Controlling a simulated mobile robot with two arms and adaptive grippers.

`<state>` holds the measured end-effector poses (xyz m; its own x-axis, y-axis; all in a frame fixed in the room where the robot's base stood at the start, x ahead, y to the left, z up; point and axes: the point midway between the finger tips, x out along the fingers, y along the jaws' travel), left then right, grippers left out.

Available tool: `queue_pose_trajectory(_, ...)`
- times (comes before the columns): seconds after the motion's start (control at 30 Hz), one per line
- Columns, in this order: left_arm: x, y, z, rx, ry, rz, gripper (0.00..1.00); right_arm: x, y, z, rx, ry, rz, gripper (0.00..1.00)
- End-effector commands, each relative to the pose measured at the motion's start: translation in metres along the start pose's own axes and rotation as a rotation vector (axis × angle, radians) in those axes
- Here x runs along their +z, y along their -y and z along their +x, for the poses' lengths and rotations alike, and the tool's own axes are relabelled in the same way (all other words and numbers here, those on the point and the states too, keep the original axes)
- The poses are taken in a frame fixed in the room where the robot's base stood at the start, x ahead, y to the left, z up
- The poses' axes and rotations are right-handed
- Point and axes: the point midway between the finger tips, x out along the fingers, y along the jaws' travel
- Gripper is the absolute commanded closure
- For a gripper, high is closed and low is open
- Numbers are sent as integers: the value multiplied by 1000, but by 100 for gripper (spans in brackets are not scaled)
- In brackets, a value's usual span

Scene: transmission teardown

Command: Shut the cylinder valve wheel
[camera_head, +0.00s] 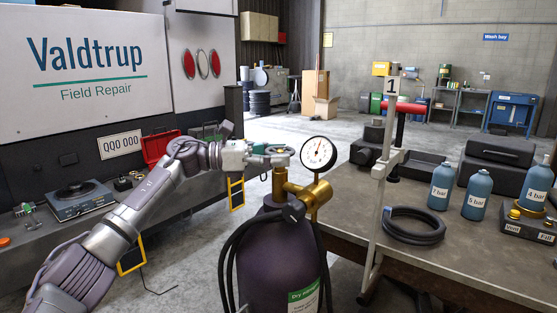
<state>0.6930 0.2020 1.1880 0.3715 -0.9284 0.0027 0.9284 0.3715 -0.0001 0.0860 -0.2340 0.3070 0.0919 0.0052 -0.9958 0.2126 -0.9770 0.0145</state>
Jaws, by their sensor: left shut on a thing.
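The dark purple gas cylinder (273,258) stands upright in the lower middle, with a green and white label starting "Dry". Its brass valve (279,184) rises from the top. The grey-green valve wheel (279,150) sits on top of the valve. A round white pressure gauge (318,153) is fixed at the right of the valve, its needle off the vertical. My left gripper (268,159) reaches in from the left and is shut on the wheel's left side. The fingertips are small here and partly merge with the wheel. My right gripper is out of view.
A workbench (460,245) at right holds blue bottles (477,195), a coiled black hose (413,225) and dark cases. A pale upright stand (383,190) marked 1, with a red bar, is close to the cylinder's right. The left counter (75,235) carries a hotplate (80,199).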

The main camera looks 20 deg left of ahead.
Motion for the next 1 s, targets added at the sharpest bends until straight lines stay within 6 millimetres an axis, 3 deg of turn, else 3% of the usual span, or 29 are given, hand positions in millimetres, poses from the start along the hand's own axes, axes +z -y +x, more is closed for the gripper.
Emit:
queue_pose_trajectory(0.4,1,0,1,-141,-2,-1,63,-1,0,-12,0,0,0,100)
queue_pose_trajectory(0.9,0,0,0,-156,-4,-1,63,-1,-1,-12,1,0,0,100)
queue_pose_trajectory(0.93,0,0,0,-156,-4,-1,25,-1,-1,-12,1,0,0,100)
queue_pose_trajectory(1.0,0,0,0,-155,-4,-1,17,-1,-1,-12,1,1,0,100)
